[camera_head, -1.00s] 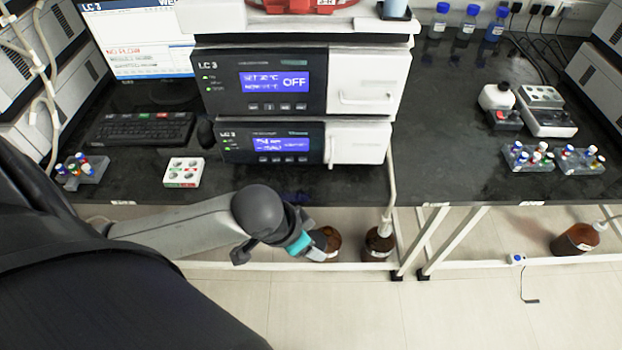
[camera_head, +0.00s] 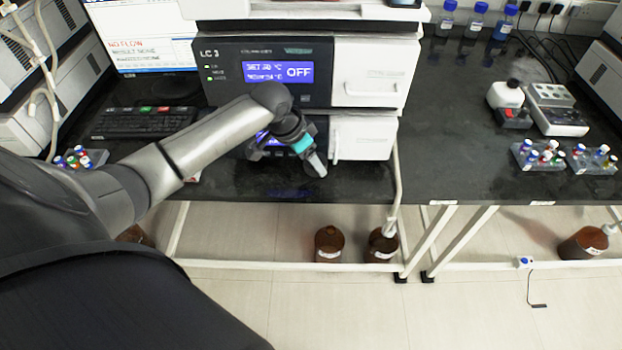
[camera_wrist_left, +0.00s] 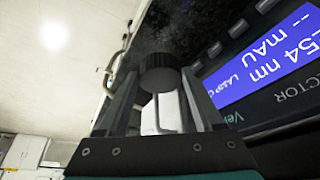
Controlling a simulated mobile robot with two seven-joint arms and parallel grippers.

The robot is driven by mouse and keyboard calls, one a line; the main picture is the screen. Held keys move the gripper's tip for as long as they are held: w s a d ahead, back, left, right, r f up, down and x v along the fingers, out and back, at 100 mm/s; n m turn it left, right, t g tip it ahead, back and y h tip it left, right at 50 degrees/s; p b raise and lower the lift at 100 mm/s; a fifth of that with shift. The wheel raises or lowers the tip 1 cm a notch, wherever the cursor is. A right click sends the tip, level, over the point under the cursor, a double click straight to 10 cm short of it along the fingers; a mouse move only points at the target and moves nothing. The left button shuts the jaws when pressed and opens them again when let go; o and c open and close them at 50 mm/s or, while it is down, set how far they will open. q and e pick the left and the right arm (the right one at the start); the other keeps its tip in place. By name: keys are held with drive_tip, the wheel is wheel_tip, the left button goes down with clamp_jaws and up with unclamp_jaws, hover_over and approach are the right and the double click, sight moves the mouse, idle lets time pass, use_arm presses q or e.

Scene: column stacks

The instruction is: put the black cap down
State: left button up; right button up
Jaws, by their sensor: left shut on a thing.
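The black cap (camera_wrist_left: 160,72) is a dark ridged disc between the fingertips of my left gripper (camera_wrist_left: 158,88) in the left wrist view. The fingers are shut on it. In the head view my left gripper (camera_head: 316,164) is in front of the lower LC 3 unit, above the bench's front part; the cap cannot be made out there. I cannot tell the gap between cap and bench top. My right gripper is not in view.
The dark bench top (camera_head: 300,188) has bare room along its front and to the right of the LC 3 stack (camera_head: 370,75). Brown bottles (camera_head: 329,243) and (camera_head: 382,245) stand below the bench. Vial racks (camera_head: 540,158) stand at the right, a keyboard (camera_head: 140,122) at the left.

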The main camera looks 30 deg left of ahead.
sight(306, 170)
use_arm(q)
wheel_tip(306, 170, down, 3)
drive_tip(key=shift+r+b, duration=0.2)
drive_tip(key=shift+b, duration=0.15)
wheel_tip(306, 170, down, 4)
drive_tip(key=shift+f+b, duration=0.1)
drive_tip(key=shift+b, duration=0.65)
drive_tip(key=shift+w+a+f, duration=0.1)
drive_tip(key=shift+w+f, duration=0.05)
drive_tip(key=shift+w, duration=0.05)
drive_tip(key=o, duration=1.3)
drive_tip(key=shift+f, duration=0.1)
drive_tip(key=shift+s+a+r, duration=0.1)
drive_tip(key=shift+s+r, duration=0.05)
drive_tip(key=shift+r, duration=0.4)
drive_tip(key=p+v, duration=0.3)
drive_tip(key=v, duration=0.8)
drive_tip(key=shift+p, duration=0.4)
